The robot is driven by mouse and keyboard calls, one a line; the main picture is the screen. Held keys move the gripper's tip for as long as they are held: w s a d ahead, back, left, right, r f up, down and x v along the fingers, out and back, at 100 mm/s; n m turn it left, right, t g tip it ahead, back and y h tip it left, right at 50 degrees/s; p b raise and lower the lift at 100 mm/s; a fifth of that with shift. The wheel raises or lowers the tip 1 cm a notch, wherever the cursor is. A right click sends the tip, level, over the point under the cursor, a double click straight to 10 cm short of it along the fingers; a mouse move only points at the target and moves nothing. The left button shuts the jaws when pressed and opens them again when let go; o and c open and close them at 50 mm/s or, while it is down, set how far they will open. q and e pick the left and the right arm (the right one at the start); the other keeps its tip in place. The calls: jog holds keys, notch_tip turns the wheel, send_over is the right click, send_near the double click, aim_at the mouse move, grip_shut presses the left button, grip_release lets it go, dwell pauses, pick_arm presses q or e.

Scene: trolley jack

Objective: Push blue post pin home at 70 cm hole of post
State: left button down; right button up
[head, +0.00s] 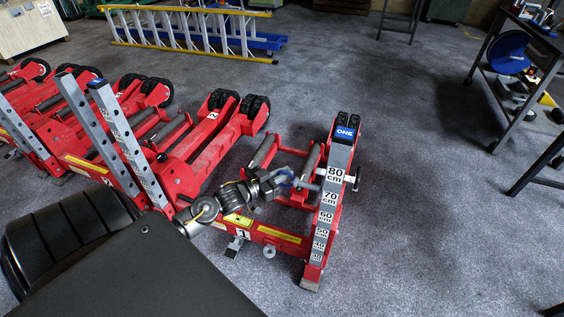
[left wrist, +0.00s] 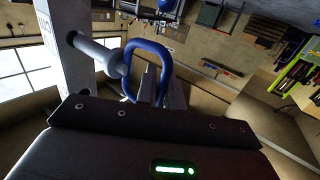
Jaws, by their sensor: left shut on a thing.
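The post (head: 328,215) stands upright on the red jack numbered 1, with a blue "ONE" cap (head: 345,132) and height labels from 80 cm downwards. My left gripper (head: 277,181) is left of the post, shut on the blue loop handle of the post pin (head: 288,177). In the left wrist view the blue loop (left wrist: 135,62) sits at my finger tips and the pin's grey shaft (left wrist: 98,52) points at the post (left wrist: 66,30). The shaft's far end is at the post's side, near the 70 cm label (head: 330,198); I cannot tell whether it is inside a hole. My right gripper is out of view.
More red jacks (head: 205,140) with grey posts stand close on the left. A yellow and blue ladder (head: 190,32) lies behind. A dark cart with a blue reel (head: 508,52) is at the right. The grey floor right of the post is clear. A grey knob (head: 354,178) sticks out right of the post.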

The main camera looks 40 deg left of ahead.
aim_at(302, 184)
pick_arm(q)
jog(key=shift+w+d, duration=0.15)
jog(key=shift+d, duration=0.25)
jog(key=shift+w+d+p, duration=0.25)
jog(key=shift+w+d, duration=0.05)
jog(key=shift+d, duration=0.5)
jog(key=shift+w+d+p, duration=0.25)
jog(key=shift+d, duration=0.55)
jog(key=shift+w+d, duration=0.1)
jog(key=shift+d, duration=0.25)
jog(key=shift+w+d+p, duration=0.15)
jog(key=shift+w+d, duration=0.05)
jog(key=shift+d, duration=0.35)
jog(key=shift+w+d+p, duration=0.15)
jog(key=shift+w+d, duration=0.05)
jog(key=shift+d, duration=0.3)
jog(key=shift+w+d, duration=0.1)
jog(key=shift+d, duration=0.25)
jog(key=shift+w+d, duration=0.1)
jog(key=shift+d, duration=0.1)
jog(key=c, duration=1.4)
grip_release()
jog(key=shift+c, duration=0.2)
